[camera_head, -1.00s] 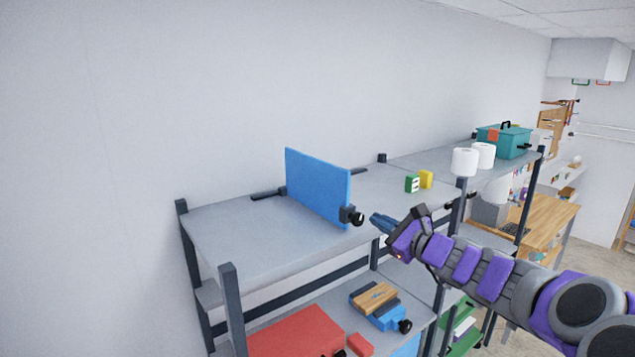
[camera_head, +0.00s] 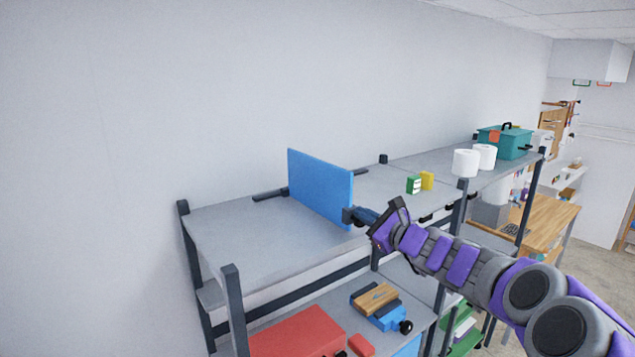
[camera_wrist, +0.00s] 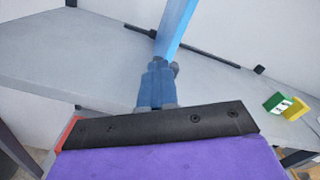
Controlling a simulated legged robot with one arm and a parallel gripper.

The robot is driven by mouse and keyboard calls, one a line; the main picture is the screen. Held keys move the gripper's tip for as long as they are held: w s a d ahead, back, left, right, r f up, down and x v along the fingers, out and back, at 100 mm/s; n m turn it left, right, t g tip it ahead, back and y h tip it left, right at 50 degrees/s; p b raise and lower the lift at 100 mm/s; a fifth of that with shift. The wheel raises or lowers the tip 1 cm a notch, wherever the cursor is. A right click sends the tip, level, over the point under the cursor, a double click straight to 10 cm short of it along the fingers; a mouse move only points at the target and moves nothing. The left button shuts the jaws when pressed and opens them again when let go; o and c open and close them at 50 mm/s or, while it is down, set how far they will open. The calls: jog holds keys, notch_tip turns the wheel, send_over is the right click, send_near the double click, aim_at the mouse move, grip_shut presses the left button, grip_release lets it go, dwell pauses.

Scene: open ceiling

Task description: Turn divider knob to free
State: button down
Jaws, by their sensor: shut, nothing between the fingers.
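The blue divider (camera_head: 318,188) stands upright on the top shelf in the head view; its lower end shows in the wrist view (camera_wrist: 176,28). Its dark knob (camera_head: 348,215) is at the divider's front bottom end, mostly hidden behind my gripper; a small dark part of it shows just past the fingertips in the wrist view (camera_wrist: 174,69). My gripper (camera_head: 361,216) is shut with nothing between its fingers, its tips at the knob. It also shows in the wrist view (camera_wrist: 158,68). I cannot tell whether the tips touch the knob.
The grey top shelf (camera_head: 240,232) is bare left of the divider. Green (camera_head: 414,184) and yellow (camera_head: 427,180) boxes, white rolls (camera_head: 466,163) and a teal toolbox (camera_head: 504,142) stand to the right. A dark shelf post (camera_head: 236,310) rises at the front left.

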jog(key=shift+a+f, duration=0.15)
jog(key=shift+f, duration=0.2)
dwell(0.5)
jog(key=shift+a+r, duration=0.1)
jog(key=shift+r, duration=0.25)
jog(key=v, duration=0.6)
jog(key=shift+s, duration=0.15)
